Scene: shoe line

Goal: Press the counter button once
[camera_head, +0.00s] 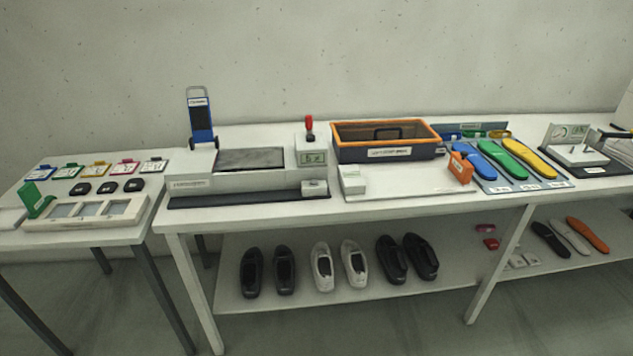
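A white machine (225,179) with a dark flat bed stands at the middle left of the long table. At its right end is a box with a small greenish display (313,158) and a red-topped lever (309,125). A small white box (315,187) sits in front of the display, at the machine's front edge. It may carry the counter button, but it is too small to tell. Neither of my grippers is in view.
An orange-rimmed bin (387,154) stands right of the machine, with a white block (353,181) before it. Coloured insoles (504,160) and a scale (577,154) are further right. A side table (110,235) holds tags. Shoes stand on the lower shelf (330,303).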

